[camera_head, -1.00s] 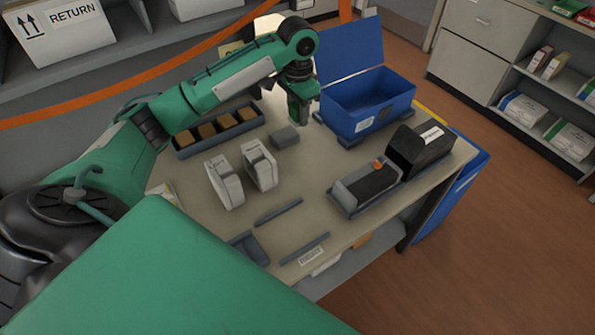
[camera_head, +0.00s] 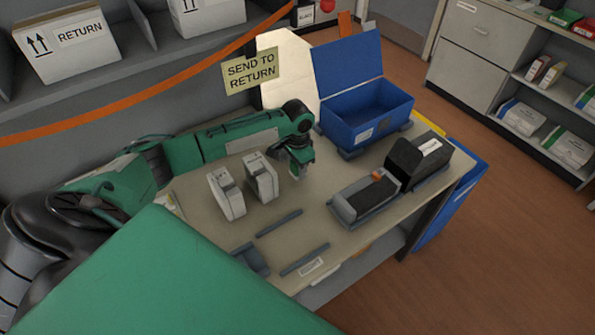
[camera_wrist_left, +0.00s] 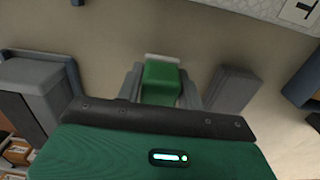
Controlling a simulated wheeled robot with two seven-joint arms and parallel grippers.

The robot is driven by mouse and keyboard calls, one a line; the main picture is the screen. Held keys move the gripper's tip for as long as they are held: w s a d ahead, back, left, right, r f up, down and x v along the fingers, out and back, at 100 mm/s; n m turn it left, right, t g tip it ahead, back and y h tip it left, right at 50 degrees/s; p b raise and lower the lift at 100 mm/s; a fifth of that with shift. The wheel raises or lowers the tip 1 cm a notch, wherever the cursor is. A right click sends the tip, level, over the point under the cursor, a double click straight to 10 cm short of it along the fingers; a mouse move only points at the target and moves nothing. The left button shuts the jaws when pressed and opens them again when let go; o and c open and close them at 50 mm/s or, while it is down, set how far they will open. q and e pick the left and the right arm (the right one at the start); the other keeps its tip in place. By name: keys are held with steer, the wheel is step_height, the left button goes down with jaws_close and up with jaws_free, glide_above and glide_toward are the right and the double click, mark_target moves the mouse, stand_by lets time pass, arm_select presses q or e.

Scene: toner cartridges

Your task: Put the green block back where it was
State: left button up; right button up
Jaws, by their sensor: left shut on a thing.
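In the left wrist view the green block (camera_wrist_left: 161,82) sits between the two grey fingers of my left gripper (camera_wrist_left: 160,92), which is shut on it. A pale edge shows just beyond the block. In the head view my left gripper (camera_head: 301,169) points down over the table (camera_head: 325,210), to the right of two upright pale cartridges (camera_head: 243,186). The block cannot be made out there, and its height above the table is hard to tell. My right gripper is not in view.
An open blue bin (camera_head: 367,110) stands behind and to the right. A dark grey device (camera_head: 390,180) lies at the right of the table. Several thin grey parts (camera_head: 280,222) lie in front. A grey block (camera_wrist_left: 233,88) is beside the gripper in the wrist view.

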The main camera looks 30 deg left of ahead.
arm_select(q)
steer(key=shift+f, duration=1.35)
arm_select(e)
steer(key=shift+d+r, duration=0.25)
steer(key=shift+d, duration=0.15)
arm_select(q)
steer(key=shift+f, duration=0.1)
steer(key=o, duration=1)
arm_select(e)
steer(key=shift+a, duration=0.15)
arm_select(q)
steer(key=shift+r, duration=0.2)
step_height(320, 180, up, 10)
steer(key=shift+r+b, duration=0.2)
steer(key=shift+b, duration=0.45)
steer(key=shift+r, duration=0.75)
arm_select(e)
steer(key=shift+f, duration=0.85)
